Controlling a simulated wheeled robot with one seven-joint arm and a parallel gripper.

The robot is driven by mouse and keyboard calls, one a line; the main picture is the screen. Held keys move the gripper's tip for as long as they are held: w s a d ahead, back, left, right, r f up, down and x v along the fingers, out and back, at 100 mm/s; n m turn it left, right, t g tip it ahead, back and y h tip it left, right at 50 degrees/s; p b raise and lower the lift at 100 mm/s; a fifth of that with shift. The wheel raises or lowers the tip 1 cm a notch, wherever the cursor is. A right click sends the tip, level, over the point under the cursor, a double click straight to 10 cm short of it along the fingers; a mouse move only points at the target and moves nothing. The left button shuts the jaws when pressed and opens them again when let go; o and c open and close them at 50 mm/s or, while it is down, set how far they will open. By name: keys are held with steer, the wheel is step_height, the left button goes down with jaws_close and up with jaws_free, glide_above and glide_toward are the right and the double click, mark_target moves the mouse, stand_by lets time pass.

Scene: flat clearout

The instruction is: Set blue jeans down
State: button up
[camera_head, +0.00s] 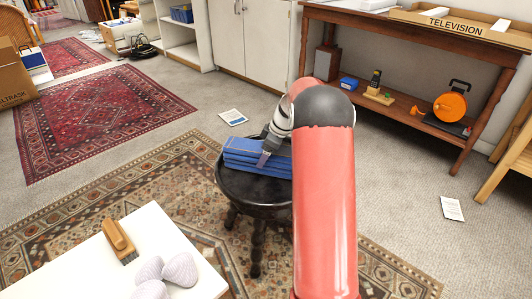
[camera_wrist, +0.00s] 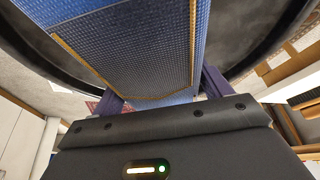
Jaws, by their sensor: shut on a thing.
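The blue jeans (camera_head: 244,152) are a folded stack with orange stitching, lying at the top of a round dark stool (camera_head: 231,185). In the wrist view the jeans (camera_wrist: 140,45) fill the space between the two fingers, with the dark stool top (camera_wrist: 265,35) close behind them. My gripper (camera_head: 266,157) is shut on the jeans at their near right part; in the wrist view my gripper (camera_wrist: 160,95) has a finger on each side of them. The jeans look to be on or just above the seat; I cannot tell if they bear on it. My arm hides their right end.
A white table (camera_head: 120,262) with a wooden brush (camera_head: 119,240) and pale rounded objects (camera_head: 180,270) stands at the front left. A wooden console table (camera_head: 420,36) with a tray marked TELEVISION stands behind right. Papers (camera_head: 233,117) lie on the carpet.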

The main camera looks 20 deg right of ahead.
steer(key=o, duration=1.4)
steer(key=v, duration=1.1)
steer(key=shift+s+r+p, duration=0.15)
steer(key=shift+r+p, duration=0.2)
steer(key=s+a+r+m+h, duration=0.2)
steer(key=s+a+r+m, duration=0.2)
steer(key=s+a+r, duration=0.8)
steer(key=s+a+f+m+t, duration=0.1)
steer(key=s+a+f+m, duration=0.1)
steer(key=s, duration=0.5)
steer(key=s+a+f+m+t+h, duration=0.1)
steer(key=s+a+m, duration=0.1)
steer(key=s+a, duration=0.2)
steer(key=s+a+f+m, duration=0.1)
steer(key=s+a+f, duration=0.1)
steer(key=s, duration=0.8)
steer(key=shift+a+f+m+t, duration=0.35)
steer(key=shift+a+m+t, duration=0.05)
